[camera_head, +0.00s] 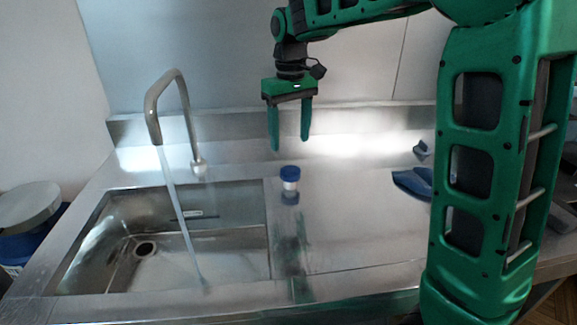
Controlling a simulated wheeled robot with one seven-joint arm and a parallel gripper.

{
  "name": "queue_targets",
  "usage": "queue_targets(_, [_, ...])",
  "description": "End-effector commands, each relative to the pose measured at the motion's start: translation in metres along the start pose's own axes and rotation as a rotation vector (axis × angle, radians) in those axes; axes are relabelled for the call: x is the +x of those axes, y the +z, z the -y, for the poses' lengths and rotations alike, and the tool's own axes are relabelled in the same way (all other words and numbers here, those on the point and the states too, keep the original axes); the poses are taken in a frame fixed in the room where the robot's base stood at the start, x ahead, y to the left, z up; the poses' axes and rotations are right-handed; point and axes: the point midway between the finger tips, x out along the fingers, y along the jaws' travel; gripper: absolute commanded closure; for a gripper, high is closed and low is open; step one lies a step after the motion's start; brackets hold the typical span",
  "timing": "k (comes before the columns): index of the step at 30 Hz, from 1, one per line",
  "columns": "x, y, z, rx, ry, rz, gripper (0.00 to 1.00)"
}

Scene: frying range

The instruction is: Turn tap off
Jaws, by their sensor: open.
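The tap (163,90) is a curved metal spout at the back of the sink. A stream of water (178,205) runs from its mouth down into the basin. The tap's base (199,167) stands on the steel deck behind the basin; a handle is not clearly distinguishable. My gripper (290,146) is open and empty, pointing down over the back of the counter. It is to the right of the tap and clear of it.
The steel sink basin (110,215) has a drain at its left. A small blue-capped jar (290,178) stands on the counter below my gripper. Blue objects (411,182) lie further right, partly behind my arm. The counter between the jar and these is bare.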

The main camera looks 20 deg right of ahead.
Motion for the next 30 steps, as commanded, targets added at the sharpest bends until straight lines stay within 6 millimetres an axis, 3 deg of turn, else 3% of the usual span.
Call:
queue_targets(9, [0.056, 0.002, -0.001, 0.003, 0.000, 0.004, 0.38])
queue_targets(15, [0.082, 0.001, -0.002, 0.004, 0.000, 0.002, 0.38])
queue_targets(29, [0.094, 0.001, -0.002, 0.004, 0.000, -0.001, 0.38])
queue_targets(30, [0.094, 0.001, -0.002, 0.004, 0.000, 0.000, 0.46])
